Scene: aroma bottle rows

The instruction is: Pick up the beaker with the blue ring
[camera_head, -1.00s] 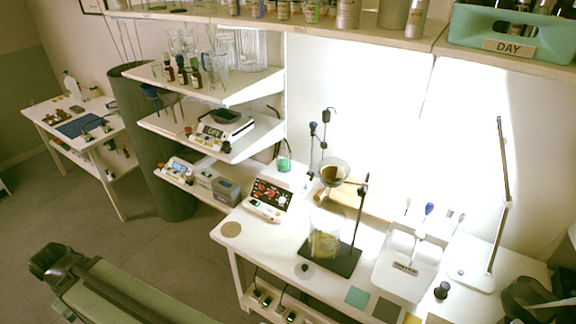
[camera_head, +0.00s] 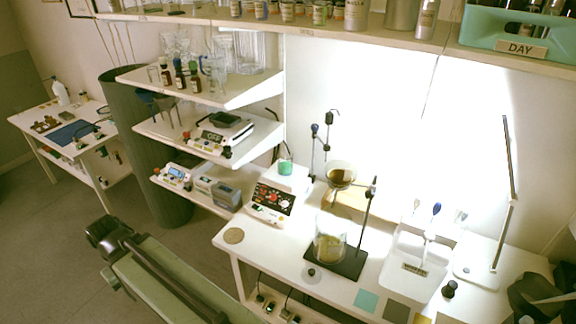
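Clear glassware stands on the upper wall shelf (camera_head: 240,92) at the left. A glass vessel there (camera_head: 207,66) shows a bluish tint, but I cannot tell whether it is a blue ring. A clear beaker (camera_head: 329,243) with yellowish contents stands on the black stand base on the bench, and I see no blue ring on it. A small vessel with green liquid (camera_head: 285,167) stands behind the control box. My pale green arm link with a dark end shows at the lower left, apart from the bench and shelves. No gripper fingers can be made out.
The white bench (camera_head: 300,273) holds a control box (camera_head: 272,202), a ring stand (camera_head: 368,220), a white tray (camera_head: 412,275) and a lamp (camera_head: 508,190). Small dark bottles (camera_head: 180,80) stand by the shelf glassware. Open floor (camera_head: 45,230) lies at the left.

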